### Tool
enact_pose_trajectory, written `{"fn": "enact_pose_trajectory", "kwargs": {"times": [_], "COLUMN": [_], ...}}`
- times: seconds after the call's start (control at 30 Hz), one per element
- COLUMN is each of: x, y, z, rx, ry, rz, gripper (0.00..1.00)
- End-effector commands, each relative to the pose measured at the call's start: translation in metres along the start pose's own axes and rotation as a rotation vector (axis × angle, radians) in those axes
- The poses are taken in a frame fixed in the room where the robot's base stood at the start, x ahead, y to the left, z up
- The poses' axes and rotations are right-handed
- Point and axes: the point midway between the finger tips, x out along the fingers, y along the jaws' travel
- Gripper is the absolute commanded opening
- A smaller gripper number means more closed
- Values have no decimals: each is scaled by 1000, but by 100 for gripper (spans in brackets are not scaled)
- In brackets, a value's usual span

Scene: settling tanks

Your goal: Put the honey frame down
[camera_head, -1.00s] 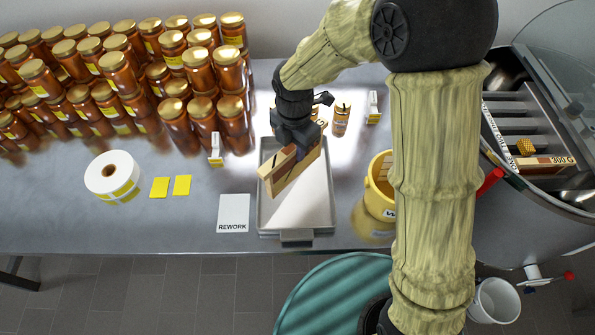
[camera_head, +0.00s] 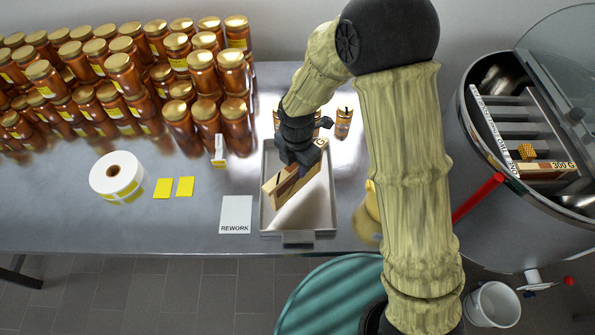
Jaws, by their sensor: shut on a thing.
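The honey frame (camera_head: 284,188) is a wooden-edged piece held slantwise in my gripper (camera_head: 302,165). My gripper is shut on it from above. The frame is over the grey metal tray (camera_head: 265,215), inside its outline in the picture. I cannot tell whether its lower edge touches the tray floor. My gripper and wrist hide part of the frame's far end.
Many honey jars (camera_head: 125,75) stand at the back left. A label roll (camera_head: 117,178), yellow labels (camera_head: 175,188) and a REWORK card (camera_head: 236,214) lie left of the tray. An extractor drum (camera_head: 490,200) stands right.

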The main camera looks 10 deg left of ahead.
Motion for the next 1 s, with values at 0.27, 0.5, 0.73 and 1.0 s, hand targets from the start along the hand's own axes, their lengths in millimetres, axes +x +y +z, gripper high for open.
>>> {"fn": "enact_pose_trajectory", "kwargs": {"times": [0.27, 0.5, 0.73, 1.0], "x": [4, 32, 36, 39], "y": [0, 0, 0, 0], "z": [0, -1, 0, 0], "rx": [-1, -1, -1, 0], "ry": [0, 1, -1, 0], "rz": [0, -2, 1, 0], "gripper": [0, 0, 0, 33]}}
